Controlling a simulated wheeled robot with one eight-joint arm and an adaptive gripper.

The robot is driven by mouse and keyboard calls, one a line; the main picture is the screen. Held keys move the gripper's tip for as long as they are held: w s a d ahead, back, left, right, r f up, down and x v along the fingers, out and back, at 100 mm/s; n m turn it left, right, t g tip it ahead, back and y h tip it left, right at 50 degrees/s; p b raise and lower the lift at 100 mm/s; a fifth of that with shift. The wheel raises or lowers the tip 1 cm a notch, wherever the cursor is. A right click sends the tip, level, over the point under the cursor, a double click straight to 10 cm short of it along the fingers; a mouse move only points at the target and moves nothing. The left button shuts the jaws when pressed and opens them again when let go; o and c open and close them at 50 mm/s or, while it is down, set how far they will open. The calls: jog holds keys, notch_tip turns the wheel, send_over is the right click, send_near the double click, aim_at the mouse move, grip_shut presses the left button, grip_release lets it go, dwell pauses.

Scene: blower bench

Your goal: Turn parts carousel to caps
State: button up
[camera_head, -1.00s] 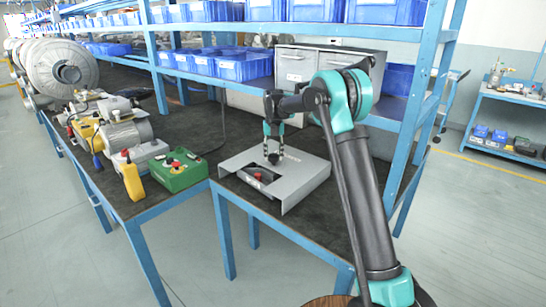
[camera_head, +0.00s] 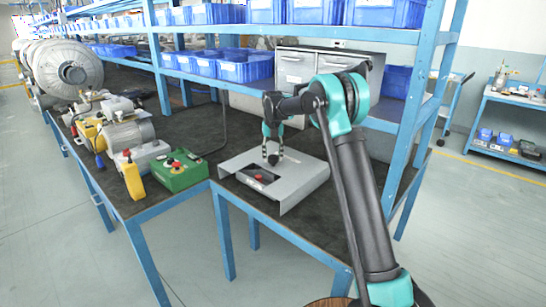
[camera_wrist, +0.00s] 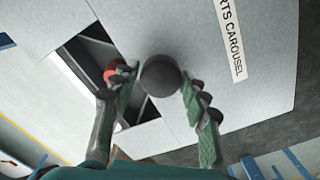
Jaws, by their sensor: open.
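The parts carousel (camera_head: 305,180) is a light grey box on the bench; its top also shows in the wrist view (camera_wrist: 205,50), with a "PARTS CAROUSEL" label (camera_wrist: 232,38). A round dark knob (camera_wrist: 160,76) stands on its top; it shows small in the head view (camera_head: 273,159). A window (camera_wrist: 92,52) in the top opens onto dark compartments, and a red part (camera_wrist: 113,70) shows there, partly behind a finger. My gripper (camera_head: 273,140) is open over the carousel, its fingers on either side of the knob. I cannot tell whether they touch it. No caps can be made out.
A green control box (camera_head: 180,172) and a yellow pendant (camera_head: 133,180) lie left of the carousel, near a grey motor (camera_head: 130,135). Shelves with blue bins (camera_head: 245,68) and a blue upright (camera_head: 415,120) stand close behind and right. Bare bench shows behind the carousel.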

jog(key=shift+o, duration=1.2)
notch_tip(320, 180, up, 12)
jog(key=shift+s, duration=0.1)
